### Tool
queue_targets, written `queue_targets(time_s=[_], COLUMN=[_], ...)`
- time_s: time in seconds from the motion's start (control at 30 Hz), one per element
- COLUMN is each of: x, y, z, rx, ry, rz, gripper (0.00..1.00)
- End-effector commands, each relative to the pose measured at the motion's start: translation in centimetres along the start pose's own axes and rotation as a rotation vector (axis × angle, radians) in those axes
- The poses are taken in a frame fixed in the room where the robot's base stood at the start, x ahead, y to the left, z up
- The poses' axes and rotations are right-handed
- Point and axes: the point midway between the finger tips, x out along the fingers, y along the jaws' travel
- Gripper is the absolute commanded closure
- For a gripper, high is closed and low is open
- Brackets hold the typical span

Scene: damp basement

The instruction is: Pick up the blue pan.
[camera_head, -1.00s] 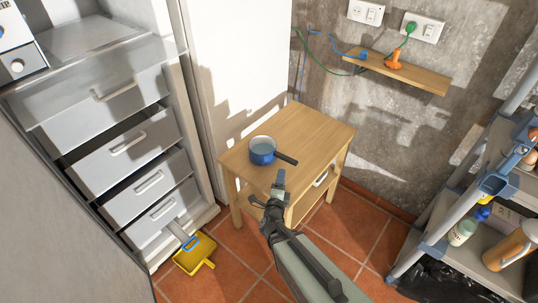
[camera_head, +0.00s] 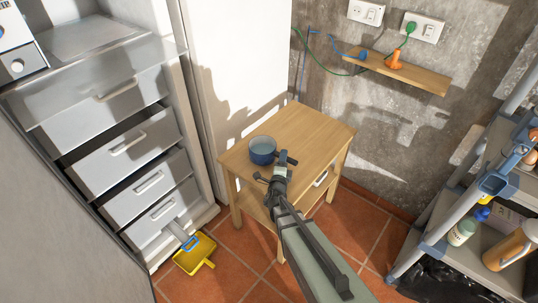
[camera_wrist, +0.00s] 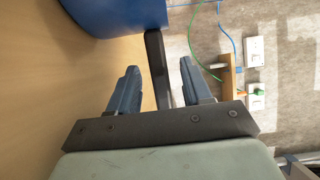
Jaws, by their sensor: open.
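The blue pan (camera_head: 262,152) stands upright on the wooden table (camera_head: 318,133), near its left side. In the wrist view the pan's blue body (camera_wrist: 110,14) fills the top left, and its dark handle (camera_wrist: 157,68) reaches down between the two fingers. My gripper (camera_head: 285,158) is at the pan's right side, over the handle, which it mostly hides in the head view. In the wrist view my gripper (camera_wrist: 160,78) is open, with one finger on each side of the handle and gaps visible on both sides.
A white panel (camera_head: 235,60) stands behind the table, and grey drawers (camera_head: 127,143) are at the left. A wall shelf (camera_head: 420,76) holds an orange item. A shelf rack (camera_head: 445,215) stands at the right. A yellow dustpan (camera_head: 195,257) lies on the tiled floor.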

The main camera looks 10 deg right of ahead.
Motion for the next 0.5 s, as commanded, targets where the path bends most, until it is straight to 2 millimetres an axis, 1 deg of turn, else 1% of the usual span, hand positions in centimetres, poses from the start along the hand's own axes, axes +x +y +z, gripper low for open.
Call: queue_targets(time_s=[0.03,0.07,0.27,0.37,0.5], x=[0.56,0.68,0.67,0.66,0.66], y=[0.06,0.05,-0.01,-0.01,-0.01], z=[0.05,0.04,0.01,0.01,0.00], rx=[0.000,0.000,0.000,0.000,0.000], ry=[0.000,0.000,-0.001,-0.001,-0.001], rz=[0.000,0.000,0.001,0.001,0.001], gripper=[0.51,0.51,0.51,0.59,0.72])
